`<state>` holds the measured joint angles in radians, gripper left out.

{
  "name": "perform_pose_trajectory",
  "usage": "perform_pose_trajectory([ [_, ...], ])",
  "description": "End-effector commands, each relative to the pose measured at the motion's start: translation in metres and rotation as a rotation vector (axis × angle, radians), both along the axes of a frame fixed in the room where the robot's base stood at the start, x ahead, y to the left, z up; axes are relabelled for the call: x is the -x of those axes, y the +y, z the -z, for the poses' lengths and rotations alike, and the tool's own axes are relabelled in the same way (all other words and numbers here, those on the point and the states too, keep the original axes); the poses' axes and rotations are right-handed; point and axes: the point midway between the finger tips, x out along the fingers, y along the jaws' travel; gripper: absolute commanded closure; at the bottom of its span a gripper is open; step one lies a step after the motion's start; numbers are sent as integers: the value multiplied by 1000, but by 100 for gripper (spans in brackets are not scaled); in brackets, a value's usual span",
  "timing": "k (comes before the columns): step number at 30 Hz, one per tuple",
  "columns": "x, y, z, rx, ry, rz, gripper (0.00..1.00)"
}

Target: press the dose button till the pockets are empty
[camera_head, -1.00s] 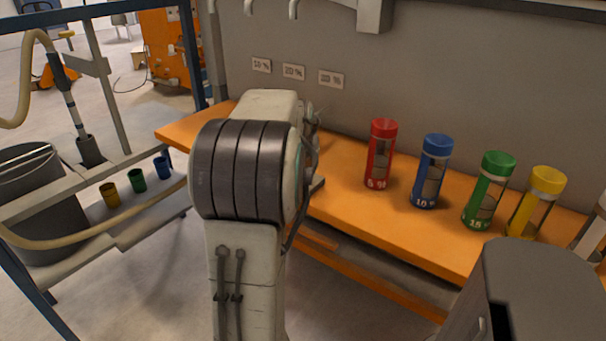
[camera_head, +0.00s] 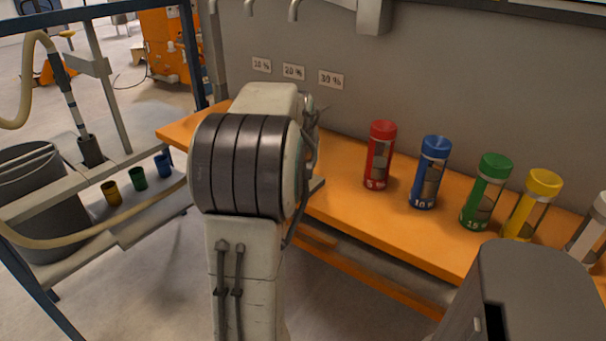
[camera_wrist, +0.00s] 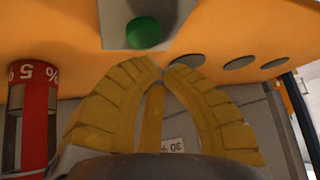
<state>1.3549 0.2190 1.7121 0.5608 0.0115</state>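In the wrist view a round green button (camera_wrist: 145,32) sits on a pale grey block (camera_wrist: 115,22) at the top of the picture. My gripper (camera_wrist: 163,68) has yellow ribbed fingers whose tips come together just below and right of the button in the picture. It looks shut with nothing between the tips, and whether a tip touches the block is unclear. Dark oval pockets (camera_wrist: 240,63) lie in a row on the orange surface to the right; their fill cannot be told. In the head view my arm hides the gripper and button.
The orange bench (camera_head: 400,225) holds a red-capped tube (camera_head: 379,155), a blue one (camera_head: 430,172), a green one (camera_head: 486,192) and a yellow one (camera_head: 533,205). The red tube (camera_wrist: 32,115) also stands left in the wrist view. A shelf with small cups (camera_head: 138,179) is left.

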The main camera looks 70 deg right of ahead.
Motion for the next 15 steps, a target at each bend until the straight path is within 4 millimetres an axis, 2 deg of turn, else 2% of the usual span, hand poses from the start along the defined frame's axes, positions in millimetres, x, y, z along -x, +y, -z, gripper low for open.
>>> perform_pose_trajectory([
  [15,0,0,-44,1,0,0,100],
])
